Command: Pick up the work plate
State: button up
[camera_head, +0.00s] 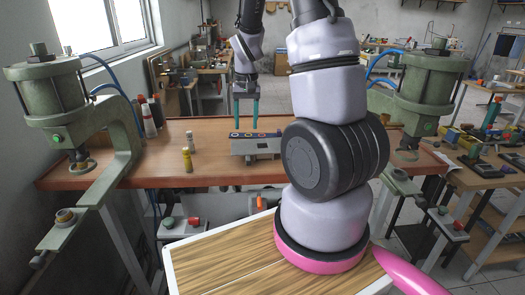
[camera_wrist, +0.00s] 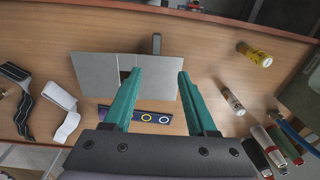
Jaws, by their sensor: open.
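A dark strip with coloured rings (camera_head: 254,134) lies at the grey block (camera_head: 258,147) in the middle of the wooden bench. I cannot tell whether the strip or the grey piece is the work plate. In the wrist view the strip (camera_wrist: 152,117) shows beside flat grey surfaces (camera_wrist: 96,72), with a small upright grey tab (camera_wrist: 157,43) at their far side. My gripper (camera_head: 247,127) points down over the block with its two teal fingers apart. In the wrist view my gripper (camera_wrist: 159,72) is open, with nothing held; its fingers hide parts of the grey piece and strip.
Green pneumatic presses stand at the left (camera_head: 95,120) and right (camera_head: 425,90) of the bench (camera_head: 210,130).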

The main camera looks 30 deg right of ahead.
send_over(248, 156)
jog(key=shift+g, duration=0.3)
notch_tip(248, 156, down, 8)
jog(key=shift+s+d+f, duration=0.1)
jog(key=shift+s, duration=0.05)
jog(key=shift+f, duration=3.05)
grip_shut()
